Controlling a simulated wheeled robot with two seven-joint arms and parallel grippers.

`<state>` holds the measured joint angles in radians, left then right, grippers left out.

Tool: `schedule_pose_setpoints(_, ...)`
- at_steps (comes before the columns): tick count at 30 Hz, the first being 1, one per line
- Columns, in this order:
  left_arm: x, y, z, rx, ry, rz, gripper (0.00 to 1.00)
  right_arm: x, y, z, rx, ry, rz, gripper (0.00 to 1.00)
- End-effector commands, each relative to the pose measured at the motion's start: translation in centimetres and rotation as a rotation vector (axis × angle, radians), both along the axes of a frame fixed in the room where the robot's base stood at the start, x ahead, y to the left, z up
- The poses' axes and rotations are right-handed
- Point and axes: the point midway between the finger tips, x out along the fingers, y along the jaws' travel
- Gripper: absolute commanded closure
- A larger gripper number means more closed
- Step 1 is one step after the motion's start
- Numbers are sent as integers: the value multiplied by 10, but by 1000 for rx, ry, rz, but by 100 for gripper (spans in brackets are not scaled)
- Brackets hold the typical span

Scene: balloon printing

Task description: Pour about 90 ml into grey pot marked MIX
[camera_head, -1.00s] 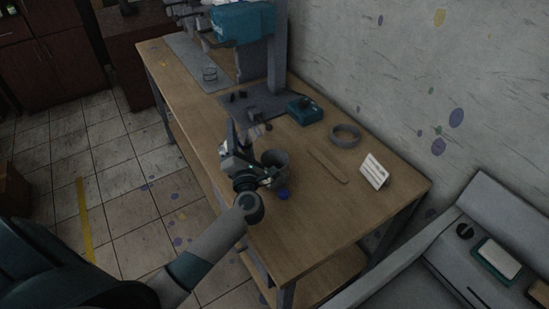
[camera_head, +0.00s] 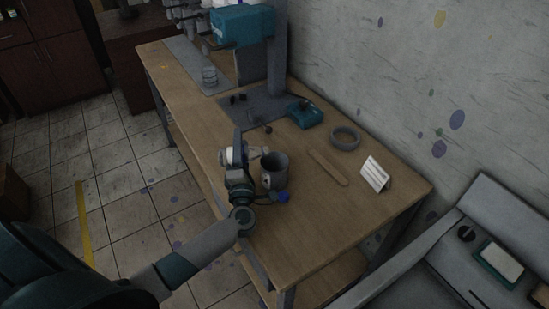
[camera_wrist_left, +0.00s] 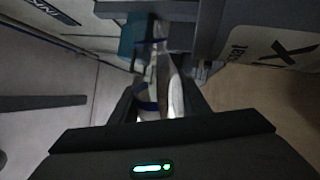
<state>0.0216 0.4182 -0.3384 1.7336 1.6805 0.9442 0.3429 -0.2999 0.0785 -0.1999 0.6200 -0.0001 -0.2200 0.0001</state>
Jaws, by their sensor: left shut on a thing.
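The grey pot (camera_head: 276,173) stands upright near the front edge of the wooden bench. Part of it, with a dark X from its marking, shows at the right of the left wrist view (camera_wrist_left: 285,48). My left gripper (camera_head: 240,157) is just left of the pot in the head view. It is shut on a pale, shiny thing with blue bands (camera_wrist_left: 157,82), seen between the fingers in the left wrist view. Its full shape is hidden by the fingers. I cannot tell whether anything is flowing, and the pot's contents are not clear. My right gripper is not in view.
A small blue thing (camera_head: 283,197) is beside the pot. A teal machine (camera_head: 243,27) stands behind. The bench's front right is clear.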

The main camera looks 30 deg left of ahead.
Motion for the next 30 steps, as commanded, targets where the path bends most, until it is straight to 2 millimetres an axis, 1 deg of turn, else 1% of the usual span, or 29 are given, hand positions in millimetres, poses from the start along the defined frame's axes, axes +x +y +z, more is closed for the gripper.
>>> schedule_pose_setpoints(1,0,-1,3,7,3,0,84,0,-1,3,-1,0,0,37)
schedule_pose_setpoints(30,2,-3,15,140,76,1,84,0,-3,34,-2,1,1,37)
